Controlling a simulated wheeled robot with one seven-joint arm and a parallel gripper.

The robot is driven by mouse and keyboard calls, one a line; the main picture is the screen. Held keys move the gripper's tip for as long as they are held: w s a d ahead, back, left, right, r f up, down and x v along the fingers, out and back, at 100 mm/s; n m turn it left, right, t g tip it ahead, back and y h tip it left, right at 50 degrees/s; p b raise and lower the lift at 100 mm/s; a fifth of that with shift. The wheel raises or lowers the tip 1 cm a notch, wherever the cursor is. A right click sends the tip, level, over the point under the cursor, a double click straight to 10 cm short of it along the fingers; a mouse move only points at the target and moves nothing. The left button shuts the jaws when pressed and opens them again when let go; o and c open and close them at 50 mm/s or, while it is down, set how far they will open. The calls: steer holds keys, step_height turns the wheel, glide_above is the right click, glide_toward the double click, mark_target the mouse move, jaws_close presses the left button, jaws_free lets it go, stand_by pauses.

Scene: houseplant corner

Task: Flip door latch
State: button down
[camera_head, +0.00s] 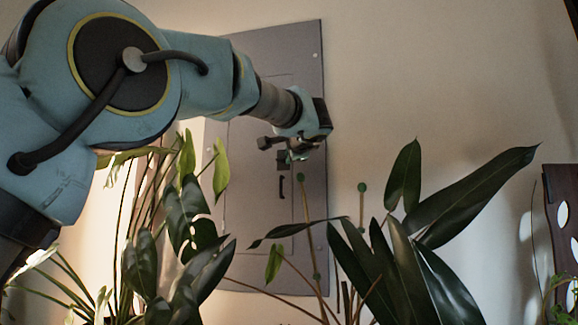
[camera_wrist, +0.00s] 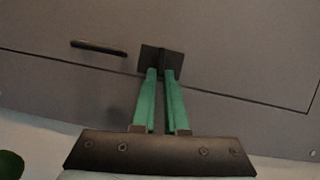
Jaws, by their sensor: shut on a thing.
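A grey panel door (camera_head: 262,210) is set in the wall behind the plants, and it also fills most of the wrist view (camera_wrist: 230,50). A dark latch with a square plate (camera_wrist: 146,55) is on the panel in the wrist view. My gripper (camera_wrist: 160,72) has its two green fingers shut on the latch's raised part. In the head view, my gripper (camera_head: 288,163) is against the panel and hides the latch. A dark bar handle (camera_wrist: 98,47) lies just left of the latch in the wrist view. The handle (camera_head: 282,187) shows below my gripper in the head view.
Leafy houseplants (camera_head: 395,255) stand in front of the panel's lower part and to its right. More leaves (camera_head: 185,225) rise below my arm. A green-topped stake (camera_head: 362,188) stands right of the panel. A dark wooden piece (camera_head: 563,215) is at the right edge.

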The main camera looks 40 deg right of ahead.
steer(key=shift+f+m+b, duration=0.25)
steer(key=shift+m+b, duration=0.3)
steer(key=shift+m, duration=0.05)
steer(key=shift+t, duration=0.3)
steer(key=c, duration=0.9)
jaws_free()
steer(key=shift+c, duration=0.2)
steer(key=shift+s, duration=0.1)
steer(key=b+v, duration=0.3)
steer(key=v, duration=0.7)
steer(key=shift+s+a, duration=0.25)
